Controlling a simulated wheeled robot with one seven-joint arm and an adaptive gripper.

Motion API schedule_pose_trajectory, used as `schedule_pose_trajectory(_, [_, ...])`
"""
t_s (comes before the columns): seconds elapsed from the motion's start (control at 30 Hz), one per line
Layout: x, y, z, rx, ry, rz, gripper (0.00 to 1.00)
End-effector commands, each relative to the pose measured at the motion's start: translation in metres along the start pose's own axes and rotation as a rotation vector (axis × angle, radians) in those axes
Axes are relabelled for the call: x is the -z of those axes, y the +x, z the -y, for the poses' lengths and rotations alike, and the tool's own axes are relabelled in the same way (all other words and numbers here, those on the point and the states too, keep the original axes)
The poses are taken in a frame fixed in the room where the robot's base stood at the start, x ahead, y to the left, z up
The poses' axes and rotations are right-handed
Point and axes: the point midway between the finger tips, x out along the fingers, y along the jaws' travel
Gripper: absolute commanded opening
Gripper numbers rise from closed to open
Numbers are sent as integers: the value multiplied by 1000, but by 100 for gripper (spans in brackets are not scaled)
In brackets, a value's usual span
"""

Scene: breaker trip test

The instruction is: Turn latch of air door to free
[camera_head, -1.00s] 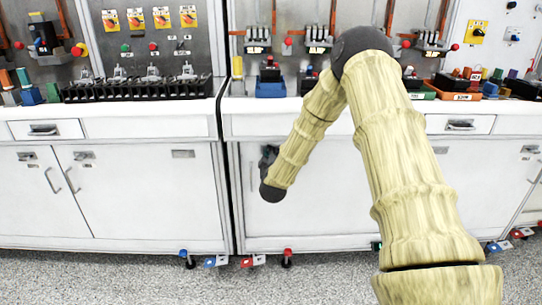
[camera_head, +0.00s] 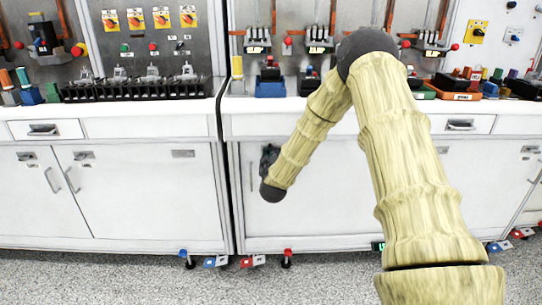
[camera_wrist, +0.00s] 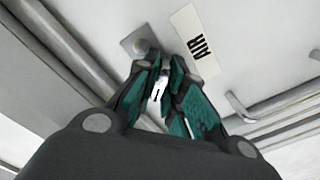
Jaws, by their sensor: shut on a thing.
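The air door (camera_wrist: 235,65) is a white cabinet panel with a black-on-white AIR label (camera_wrist: 202,48) in the wrist view. A small white piece with a black mark (camera_wrist: 157,90) shows between the fingers. The fingers hide most of the latch, so its exact angle cannot be told. In the head view my gripper (camera_head: 268,157) is a dark shape at the cabinet front, partly hidden by my arm.
A bar handle (camera_wrist: 265,103) stands out from the panel to the right of the gripper in the wrist view. The counter (camera_head: 300,104) with test gear runs above.

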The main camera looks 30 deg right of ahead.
Motion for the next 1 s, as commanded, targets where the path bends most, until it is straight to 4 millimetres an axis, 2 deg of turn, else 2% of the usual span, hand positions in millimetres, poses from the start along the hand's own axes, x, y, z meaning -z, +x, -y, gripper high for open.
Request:
schedule_pose_trajectory(0.3, [-2,-1,2,2,152,2,0])
schedule_pose_trajectory(0.63, [-1,-1,1,2,178,2,0])
schedule_pose_trajectory(1.0, [-1,-1,1,2,351,3,0])
